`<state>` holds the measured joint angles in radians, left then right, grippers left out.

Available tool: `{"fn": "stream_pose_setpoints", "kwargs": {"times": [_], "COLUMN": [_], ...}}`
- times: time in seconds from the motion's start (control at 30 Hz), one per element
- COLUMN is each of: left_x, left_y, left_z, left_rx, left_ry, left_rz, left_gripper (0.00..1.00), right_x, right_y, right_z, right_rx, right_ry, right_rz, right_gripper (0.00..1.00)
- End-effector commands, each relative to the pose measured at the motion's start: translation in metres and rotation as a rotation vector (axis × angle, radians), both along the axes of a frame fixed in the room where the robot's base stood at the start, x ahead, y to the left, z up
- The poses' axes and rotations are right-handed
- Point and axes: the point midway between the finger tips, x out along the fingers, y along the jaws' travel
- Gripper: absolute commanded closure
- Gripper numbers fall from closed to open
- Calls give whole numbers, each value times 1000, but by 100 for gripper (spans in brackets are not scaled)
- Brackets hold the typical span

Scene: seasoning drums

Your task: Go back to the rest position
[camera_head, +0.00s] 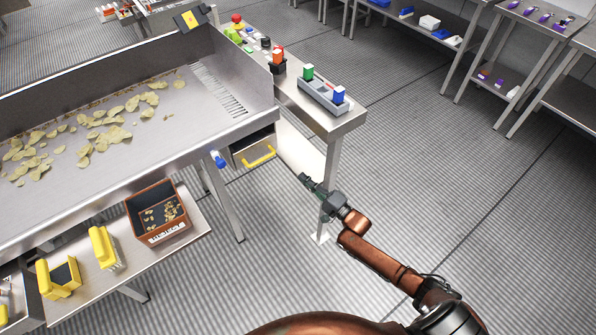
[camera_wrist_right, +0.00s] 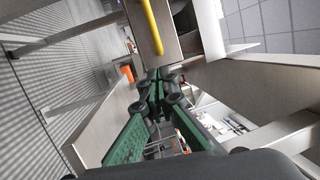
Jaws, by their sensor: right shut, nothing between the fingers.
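My right gripper (camera_head: 306,180) reaches forward over the floor beside the steel side table's leg in the head view. It is shut and empty. In the right wrist view its green-padded fingers (camera_wrist_right: 158,92) meet in the middle of the picture. A box or drawer with a yellow handle (camera_head: 260,157) is under the end of the big trough, left of the gripper. The yellow handle also shows in the right wrist view (camera_wrist_right: 152,25), just above the fingertips. The gripper appears apart from it. My left gripper is not in view.
The big steel trough (camera_head: 235,60) with scattered chips is at the left. A side table (camera_head: 345,122) bears a grey tray with green and blue pieces. A brown box (camera_head: 158,236) and yellow items stand on a low shelf. The floor at the right (camera_head: 430,190) is clear.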

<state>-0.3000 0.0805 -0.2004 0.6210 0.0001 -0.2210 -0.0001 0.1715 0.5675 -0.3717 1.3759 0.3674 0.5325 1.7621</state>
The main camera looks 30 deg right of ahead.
Motion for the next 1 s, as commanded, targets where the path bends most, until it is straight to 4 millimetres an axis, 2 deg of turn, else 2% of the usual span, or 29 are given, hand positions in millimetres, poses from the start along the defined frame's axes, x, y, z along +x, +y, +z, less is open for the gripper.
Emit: {"fn": "stream_pose_setpoints", "kwargs": {"times": [0.13, 0.37, 0.47, 0.57, 0.67, 0.8, 0.87, 1.0], "left_x": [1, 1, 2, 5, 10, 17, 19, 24], "left_y": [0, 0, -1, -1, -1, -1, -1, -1], "left_z": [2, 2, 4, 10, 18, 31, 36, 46], "left_rx": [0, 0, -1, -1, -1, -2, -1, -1], "left_ry": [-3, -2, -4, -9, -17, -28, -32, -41], "left_rz": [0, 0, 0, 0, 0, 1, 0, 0], "left_gripper": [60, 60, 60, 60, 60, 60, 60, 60], "right_x": [-10, -12, -15, -26, -50, -103, -131, -205], "right_y": [-4, -6, -9, -18, -33, -51, -56, -64], "right_z": [-2, -3, -13, -46, -100, -186, -220, -292], "right_rx": [-1, -1, -29, -127, -296, -568, -678, -916], "right_ry": [0, 1, 16, 66, 153, 303, 368, 514], "right_rz": [-1, -3, -19, -64, -118, -150, -143, -84], "right_gripper": [100, 100, 100, 100, 100, 100, 100, 100]}}
